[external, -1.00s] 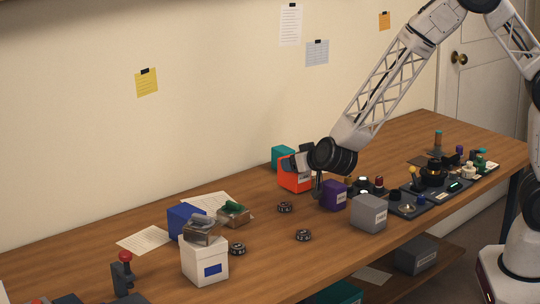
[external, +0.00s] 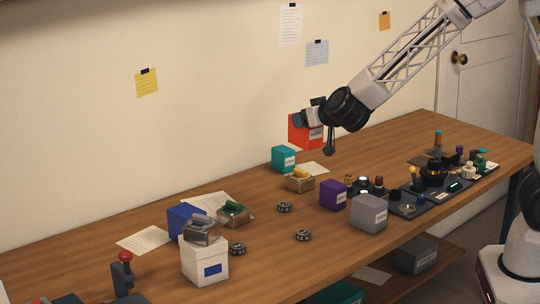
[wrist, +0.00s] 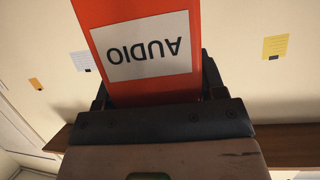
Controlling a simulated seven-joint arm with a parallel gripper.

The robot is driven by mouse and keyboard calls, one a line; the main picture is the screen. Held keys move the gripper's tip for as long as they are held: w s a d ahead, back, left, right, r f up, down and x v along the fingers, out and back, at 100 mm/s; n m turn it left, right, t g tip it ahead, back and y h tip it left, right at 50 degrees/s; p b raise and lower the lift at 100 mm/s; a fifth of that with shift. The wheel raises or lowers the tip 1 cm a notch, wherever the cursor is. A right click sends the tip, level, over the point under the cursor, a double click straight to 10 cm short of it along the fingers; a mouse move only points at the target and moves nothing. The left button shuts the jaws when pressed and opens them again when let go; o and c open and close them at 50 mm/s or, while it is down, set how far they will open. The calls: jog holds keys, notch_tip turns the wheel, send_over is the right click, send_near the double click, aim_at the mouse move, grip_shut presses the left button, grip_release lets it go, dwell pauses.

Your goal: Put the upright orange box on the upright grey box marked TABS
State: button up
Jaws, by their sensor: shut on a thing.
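The orange box (external: 303,132) is held by my gripper (external: 318,120) in the air above the back of the table, upright or nearly so. In the wrist view the orange box (wrist: 190,20) fills the space between the fingers, and its white label reads AUDIO, upside down in that picture. The grey box (external: 369,212) stands on the table near the front edge, to the right of and below my gripper. Its label is too small to read surely. Nothing rests on its top.
A purple box (external: 333,195) stands just left of the grey box. A teal box (external: 283,159) and a tray with a yellow item (external: 300,181) are at the back. Dark trays with lens parts (external: 420,203) lie right of the grey box. Another grey box (external: 417,255) is on the lower shelf.

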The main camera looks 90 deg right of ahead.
jog(key=s+a+r+m+g+h, duration=0.1)
jog(key=s+a, duration=0.4)
jog(key=s, duration=0.3)
jog(key=s+a+m+g, duration=0.1)
jog(key=s+a, duration=0.4)
jog(key=s, duration=0.3)
jog(key=s+a+f+m+g+h, duration=0.1)
jog(key=s+a, duration=0.1)
jog(key=s, duration=0.7)
jog(key=s+a+f, duration=0.1)
jog(key=s+a, duration=0.1)
jog(key=s, duration=0.6)
jog(key=shift+g, duration=0.3)
jog(key=f, duration=0.2)
jog(key=s+f, duration=0.1)
jog(key=f, duration=0.2)
jog(key=shift+a, duration=0.1)
jog(key=w+d+f, duration=0.1)
jog(key=w+d, duration=0.1)
jog(key=w, duration=1.4)
jog(key=shift+f, duration=0.15)
jog(key=shift+s+f, duration=0.1)
jog(key=shift+f, duration=1.7)
jog(key=shift+f, duration=0.1)
